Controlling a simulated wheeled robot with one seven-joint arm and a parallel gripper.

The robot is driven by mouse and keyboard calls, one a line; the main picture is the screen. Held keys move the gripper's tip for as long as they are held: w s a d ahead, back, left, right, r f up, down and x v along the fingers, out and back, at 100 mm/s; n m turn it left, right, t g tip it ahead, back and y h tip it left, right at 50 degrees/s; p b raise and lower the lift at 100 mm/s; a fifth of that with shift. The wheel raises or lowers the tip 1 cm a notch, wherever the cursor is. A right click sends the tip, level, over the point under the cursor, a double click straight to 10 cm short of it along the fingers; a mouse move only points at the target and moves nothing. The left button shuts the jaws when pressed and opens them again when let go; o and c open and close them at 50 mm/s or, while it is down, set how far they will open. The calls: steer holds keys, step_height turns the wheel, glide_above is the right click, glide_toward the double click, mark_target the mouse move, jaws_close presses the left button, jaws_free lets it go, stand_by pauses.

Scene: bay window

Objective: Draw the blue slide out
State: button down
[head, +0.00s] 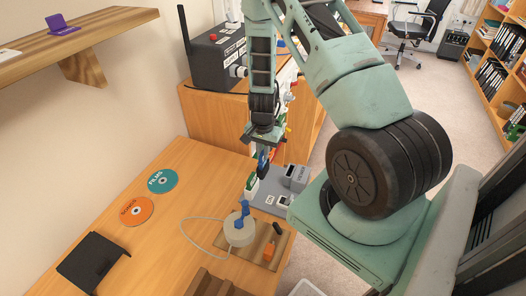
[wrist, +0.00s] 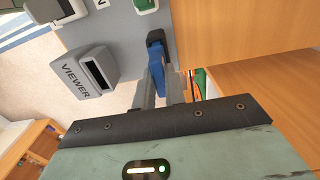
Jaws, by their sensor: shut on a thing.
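The blue slide (wrist: 156,56) sits between my gripper's fingertips (wrist: 160,72) in the wrist view, at the edge of a grey board. A dark holder or slot (wrist: 155,37) adjoins its far end. I cannot tell how much of the slide is inside it. In the head view my gripper (head: 263,156) points down over the grey board (head: 268,190), and a bit of blue shows at its tips. The fingers are shut on the slide. A grey box marked VIEWER (wrist: 88,72) stands on the board beside the gripper; it also shows in the head view (head: 296,176).
A green-and-white piece (wrist: 146,5) is on the board near the slide. On the table are a wooden block with an orange piece (head: 269,250), a round pale item with a blue top (head: 239,230), two discs (head: 136,210) and a black case (head: 93,262). A dark box (head: 215,60) stands behind.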

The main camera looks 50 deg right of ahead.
steer(key=shift+f+b, duration=0.85)
steer(key=shift+f, duration=0.3)
steer(key=c, duration=1.4)
jaws_free()
step_height(320, 180, up, 18)
steer(key=shift+f, duration=0.25)
